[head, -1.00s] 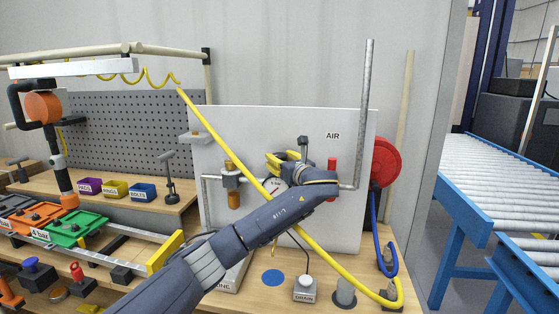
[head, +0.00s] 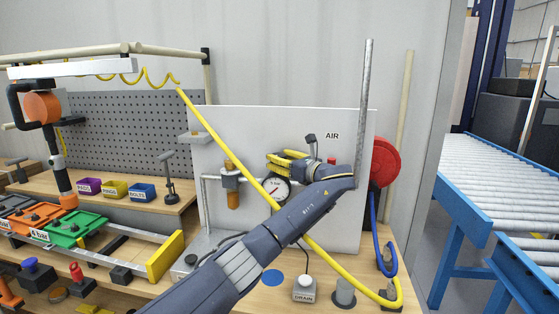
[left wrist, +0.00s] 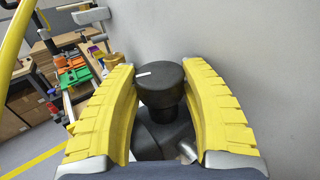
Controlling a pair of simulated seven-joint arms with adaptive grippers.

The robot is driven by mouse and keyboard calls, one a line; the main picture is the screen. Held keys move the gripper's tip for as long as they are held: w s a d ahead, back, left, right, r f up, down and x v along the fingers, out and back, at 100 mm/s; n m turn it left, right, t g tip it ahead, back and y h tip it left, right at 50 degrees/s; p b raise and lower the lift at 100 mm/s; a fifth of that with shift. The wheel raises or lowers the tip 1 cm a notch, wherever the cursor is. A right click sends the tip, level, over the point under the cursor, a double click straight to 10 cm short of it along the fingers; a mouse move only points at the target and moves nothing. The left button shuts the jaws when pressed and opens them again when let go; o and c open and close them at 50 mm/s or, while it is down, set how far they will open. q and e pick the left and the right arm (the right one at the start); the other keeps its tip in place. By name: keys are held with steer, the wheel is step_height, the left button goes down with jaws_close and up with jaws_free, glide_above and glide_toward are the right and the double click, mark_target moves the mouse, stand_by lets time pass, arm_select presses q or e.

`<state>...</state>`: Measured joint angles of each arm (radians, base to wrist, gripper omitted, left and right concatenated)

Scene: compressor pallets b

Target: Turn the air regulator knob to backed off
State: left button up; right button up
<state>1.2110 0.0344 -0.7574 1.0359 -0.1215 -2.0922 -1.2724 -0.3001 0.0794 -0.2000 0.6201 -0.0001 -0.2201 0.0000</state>
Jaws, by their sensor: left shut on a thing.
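The black round regulator knob (left wrist: 160,82) stands between the yellow fingers of my left gripper in the left wrist view, with a short white mark on its top pointing to the left. Both fingers (left wrist: 160,108) meet its sides, so the gripper is shut on it. In the head view my left gripper (head: 287,162) is in front of the white AIR panel (head: 230,125), and it hides the knob there. A round pressure gauge (head: 277,190) shows just below the gripper. My right gripper is in neither view.
A red hose reel (head: 386,162) and an upright grey pipe (head: 366,100) stand at right. A DRAIN button box (head: 304,290) sits on the bench below.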

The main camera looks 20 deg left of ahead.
arm_select(q)
steer(key=shift+a, duration=0.1)
steer(key=o, duration=1.2)
steer(key=shift+s+d, duration=0.15)
steer(key=shift+d, duration=0.1)
steer(key=shift+v, duration=3.75)
steer(key=shift+s, duration=0.1)
